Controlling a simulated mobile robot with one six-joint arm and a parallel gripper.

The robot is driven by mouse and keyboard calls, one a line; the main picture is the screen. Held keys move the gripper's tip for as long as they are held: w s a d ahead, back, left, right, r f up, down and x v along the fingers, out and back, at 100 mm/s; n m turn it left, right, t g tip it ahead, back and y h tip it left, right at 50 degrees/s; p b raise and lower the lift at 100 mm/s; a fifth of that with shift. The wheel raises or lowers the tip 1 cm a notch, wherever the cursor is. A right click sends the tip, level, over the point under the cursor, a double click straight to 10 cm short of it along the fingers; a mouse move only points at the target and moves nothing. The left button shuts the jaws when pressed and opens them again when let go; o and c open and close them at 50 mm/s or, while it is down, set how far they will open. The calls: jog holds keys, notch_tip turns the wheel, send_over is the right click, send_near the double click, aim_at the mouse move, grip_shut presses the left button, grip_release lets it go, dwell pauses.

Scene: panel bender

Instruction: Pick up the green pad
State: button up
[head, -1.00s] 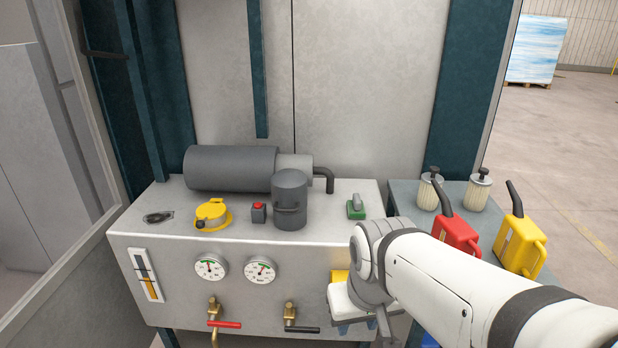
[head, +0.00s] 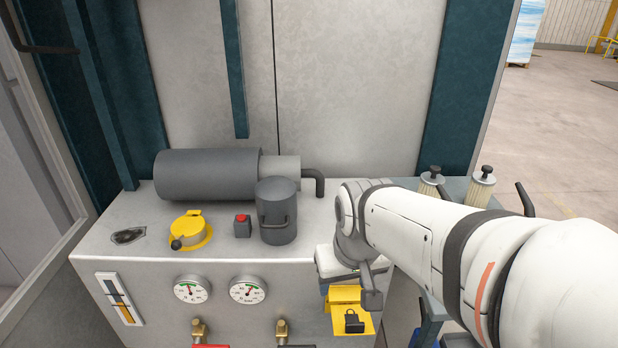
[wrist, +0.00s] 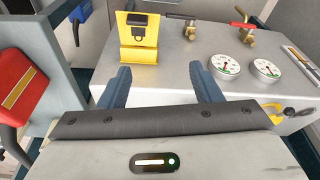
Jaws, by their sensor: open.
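The green pad is not visible in either current view; the spot on the cabinet top where it stood is behind my arm in the head view. My gripper (wrist: 160,78) shows in the wrist view with its two blue-grey fingers wide apart and nothing between them but bare light-grey cabinet surface. In the head view my arm reaches from the right to the cabinet's right front corner, and the fingers are hidden there.
A yellow hasp with a black padlock (head: 354,322) is on the cabinet front, close below my gripper. A dark cylinder with a handle (head: 277,212), a red button (head: 242,226) and a yellow cap (head: 190,230) stand left. A side table with filters (head: 481,187) is right.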

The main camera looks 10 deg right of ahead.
jog(key=o, duration=0.3)
jog(key=shift+m, duration=0.3)
jog(key=w+d+p, duration=0.1)
jog(key=w, duration=0.2)
jog(key=w+d+r+p, duration=0.1)
jog(key=w, duration=0.3)
jog(key=w+d+r+p, duration=0.1)
jog(key=w, duration=0.3)
jog(key=shift+w+r, duration=0.1)
jog(key=shift+r, duration=0.1)
jog(key=shift+m+t+h, duration=0.3)
jog(key=shift+m+t, duration=0.2)
jog(key=shift+t, duration=0.3)
jog(key=w+d+f+p, duration=0.1)
jog(key=w+d, duration=0.2)
jog(key=w, duration=0.3)
jog(key=w+d+f+p, duration=0.2)
jog(key=w+d, duration=0.1)
jog(key=w, duration=0.3)
jog(key=w+d+f+p, duration=0.1)
jog(key=w+d+f, duration=0.1)
jog(key=w, duration=0.3)
jog(key=shift+w+d+p, duration=0.4)
jog(key=shift+d, duration=0.3)
jog(key=shift+p+x, duration=1.15)
jog(key=shift+x, duration=2.75)
